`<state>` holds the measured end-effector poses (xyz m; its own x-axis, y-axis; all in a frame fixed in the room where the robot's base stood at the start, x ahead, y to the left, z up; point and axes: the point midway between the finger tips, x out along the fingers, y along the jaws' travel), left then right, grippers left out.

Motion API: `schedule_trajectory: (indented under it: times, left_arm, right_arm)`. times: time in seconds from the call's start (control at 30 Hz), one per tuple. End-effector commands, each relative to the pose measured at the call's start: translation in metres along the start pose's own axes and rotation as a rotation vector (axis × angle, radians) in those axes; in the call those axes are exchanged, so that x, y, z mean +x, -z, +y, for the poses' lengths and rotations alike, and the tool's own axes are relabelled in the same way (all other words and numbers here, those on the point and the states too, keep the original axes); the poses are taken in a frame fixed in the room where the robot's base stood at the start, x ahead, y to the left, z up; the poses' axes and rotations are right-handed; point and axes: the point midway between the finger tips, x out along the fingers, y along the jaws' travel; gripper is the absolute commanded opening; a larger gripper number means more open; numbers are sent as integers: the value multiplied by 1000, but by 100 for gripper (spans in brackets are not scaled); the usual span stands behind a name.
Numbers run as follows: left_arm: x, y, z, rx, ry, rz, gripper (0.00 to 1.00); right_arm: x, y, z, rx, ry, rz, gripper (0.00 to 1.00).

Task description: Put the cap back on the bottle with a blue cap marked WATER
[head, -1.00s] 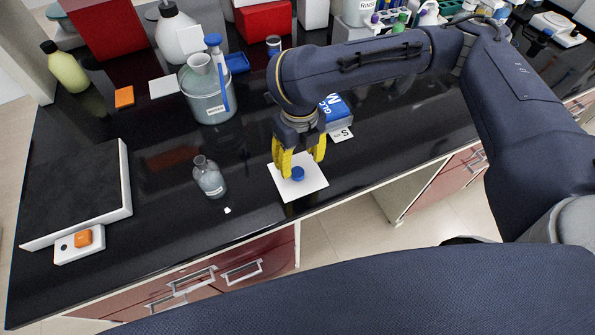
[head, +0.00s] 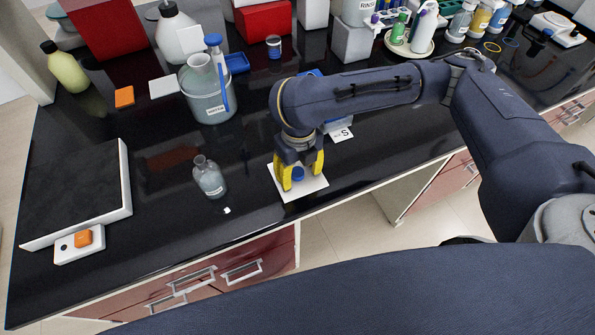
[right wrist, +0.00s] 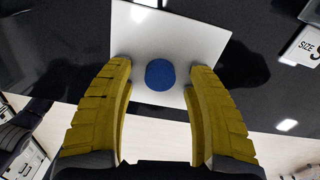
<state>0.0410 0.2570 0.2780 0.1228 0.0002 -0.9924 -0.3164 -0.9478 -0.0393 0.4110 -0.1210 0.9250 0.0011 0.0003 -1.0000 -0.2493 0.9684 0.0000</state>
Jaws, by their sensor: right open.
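The blue cap (head: 298,173) lies on a white square sheet (head: 304,190) near the front edge of the bench. My right gripper (head: 299,183) has yellow fingers and is open, with one finger on each side of the cap. In the right wrist view the cap (right wrist: 160,74) sits on the sheet between the open fingertips (right wrist: 160,80), apart from both. An uncapped clear glass bottle (head: 209,178) stands upright to the left of the sheet. Its label is too small to read. My left gripper is not in view.
A beaker (head: 208,97) holding a blue-topped item stands behind the bottle. A small white piece (head: 227,210) lies in front of the bottle. A dark-topped slab (head: 76,194) and an orange item on a white block (head: 83,239) are at left. Bench between bottle and sheet is clear.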

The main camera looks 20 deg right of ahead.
Motion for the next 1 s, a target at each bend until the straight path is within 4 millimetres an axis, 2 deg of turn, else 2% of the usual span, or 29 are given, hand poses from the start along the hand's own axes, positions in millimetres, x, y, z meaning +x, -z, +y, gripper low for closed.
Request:
schedule_trajectory:
  times: [0.13, 0.5, 1.0]
  left_arm:
    - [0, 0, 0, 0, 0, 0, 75]
    - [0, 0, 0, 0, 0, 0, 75]
    - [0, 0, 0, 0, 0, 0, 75]
  right_arm:
    - [0, 0, 0, 0, 0, 0, 56]
    - [0, 0, 0, 1, 0, 0, 14]
    - [-2, 0, 0, 0, 0, 0, 10]
